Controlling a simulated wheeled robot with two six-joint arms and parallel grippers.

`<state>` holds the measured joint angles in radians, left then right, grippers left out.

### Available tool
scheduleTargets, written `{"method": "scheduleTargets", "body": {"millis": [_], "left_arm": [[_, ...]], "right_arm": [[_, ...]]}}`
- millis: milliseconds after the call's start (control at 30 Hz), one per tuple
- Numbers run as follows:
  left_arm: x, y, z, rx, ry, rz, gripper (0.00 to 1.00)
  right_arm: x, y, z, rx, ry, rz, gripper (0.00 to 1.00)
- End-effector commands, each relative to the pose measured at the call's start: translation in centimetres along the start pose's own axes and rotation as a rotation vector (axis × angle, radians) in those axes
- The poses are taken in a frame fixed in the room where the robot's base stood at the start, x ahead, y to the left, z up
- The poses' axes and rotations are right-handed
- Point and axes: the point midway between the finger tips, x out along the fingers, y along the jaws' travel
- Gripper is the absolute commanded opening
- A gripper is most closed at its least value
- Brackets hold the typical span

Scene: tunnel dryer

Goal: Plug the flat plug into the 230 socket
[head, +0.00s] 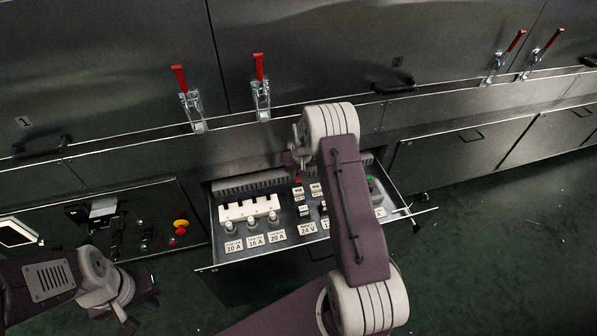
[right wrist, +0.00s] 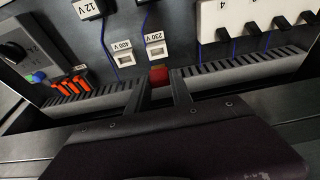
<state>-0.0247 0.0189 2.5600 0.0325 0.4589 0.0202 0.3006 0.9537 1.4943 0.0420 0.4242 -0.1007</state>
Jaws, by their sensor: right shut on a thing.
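The 230 socket (right wrist: 156,49) is a white block with its 230 V label upside down in the right wrist view. In the head view it appears as a small white block (head: 298,192). My right gripper (right wrist: 159,88) is shut on a red block, apparently the flat plug (right wrist: 159,75), just short of the socket in the picture. Whether they touch cannot be told. The red piece also shows in the head view (head: 298,180), while my right arm hides most of the gripper. My left gripper (head: 130,302) is at the lower left, away from the drawer; its fingers are unclear.
A 400 V socket (right wrist: 124,58) sits beside the 230 socket. Several orange pieces (right wrist: 70,84) and a white breaker row (head: 250,208) are in the open drawer (head: 270,255). A slotted grey duct (right wrist: 230,75) runs along its back. A control panel (head: 150,225) lies left.

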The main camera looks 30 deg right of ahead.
Motion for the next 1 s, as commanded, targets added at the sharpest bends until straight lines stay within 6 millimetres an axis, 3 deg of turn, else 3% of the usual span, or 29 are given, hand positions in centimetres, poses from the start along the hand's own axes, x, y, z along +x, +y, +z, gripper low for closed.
{"method": "scheduleTargets", "body": {"millis": [100,333,1000], "left_arm": [[1.3,0.0,0.1,0.0,0.0,0.0,0.0],[2.5,-0.1,0.3,0.0,0.0,0.0,0.0],[2.2,0.0,0.2,0.0,0.0,0.0,0.0]], "right_arm": [[1.8,0.0,0.5,0.0,-0.001,0.0,0.0],[3.9,0.0,1.1,0.0,0.001,0.0,0.0],[3.9,0.0,1.1,0.0,0.0,0.0,0.0]]}}
